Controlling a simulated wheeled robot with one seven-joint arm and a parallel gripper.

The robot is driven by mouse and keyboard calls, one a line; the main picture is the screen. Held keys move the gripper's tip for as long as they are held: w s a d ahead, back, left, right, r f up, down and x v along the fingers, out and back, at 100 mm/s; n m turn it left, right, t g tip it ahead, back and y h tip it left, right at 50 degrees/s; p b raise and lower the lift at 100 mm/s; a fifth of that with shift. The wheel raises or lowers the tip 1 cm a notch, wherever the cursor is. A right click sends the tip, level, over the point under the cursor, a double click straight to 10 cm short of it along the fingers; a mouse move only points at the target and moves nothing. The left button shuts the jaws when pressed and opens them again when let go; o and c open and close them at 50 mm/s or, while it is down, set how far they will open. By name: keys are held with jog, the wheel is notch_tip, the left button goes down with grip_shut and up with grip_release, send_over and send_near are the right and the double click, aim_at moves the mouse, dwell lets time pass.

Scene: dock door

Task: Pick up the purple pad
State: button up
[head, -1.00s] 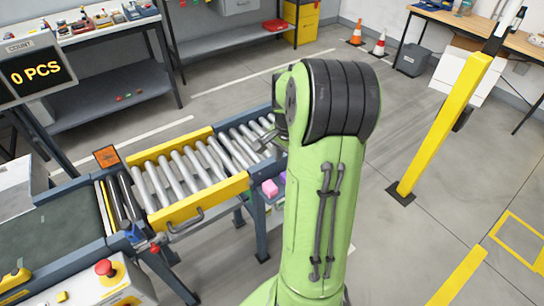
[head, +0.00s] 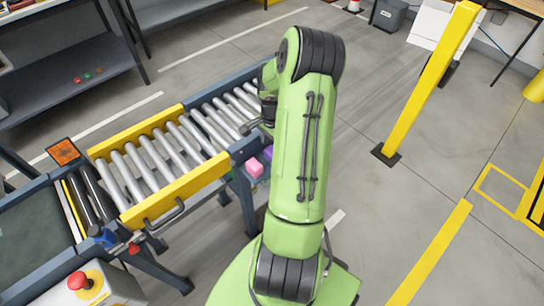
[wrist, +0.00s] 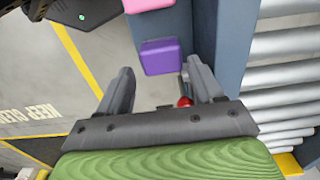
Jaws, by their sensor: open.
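The purple pad (wrist: 160,56) shows in the wrist view as a block ahead of my gripper's fingertips, beside the grey-blue conveyor frame. In the head view only a small part of the purple pad (head: 265,152) shows, next to my arm, which hides the rest. My gripper (wrist: 159,70) is open and empty, with its two fingers apart. The pad lies beyond the fingers, between their lines, and I see no contact. In the head view my gripper (head: 250,126) is partly hidden by my arm at the conveyor's right end.
A pink block (head: 254,168) sits beside the purple pad. The roller conveyor (head: 180,150) with yellow side rails runs close by. A red knob (wrist: 184,101) shows near my right finger. A yellow post (head: 430,80) stands to the right, with open floor between.

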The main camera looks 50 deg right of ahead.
notch_tip(320, 180, down, 4)
jog(key=shift+w+d+f+b, duration=0.1)
jog(key=shift+w+f+b, duration=0.05)
jog(key=shift+b, duration=0.4)
jog(key=c, duration=0.7)
jog(key=shift+r, duration=0.2)
notch_tip(320, 180, up, 10)
jog(key=p, duration=0.3)
jog(key=shift+f, duration=0.1)
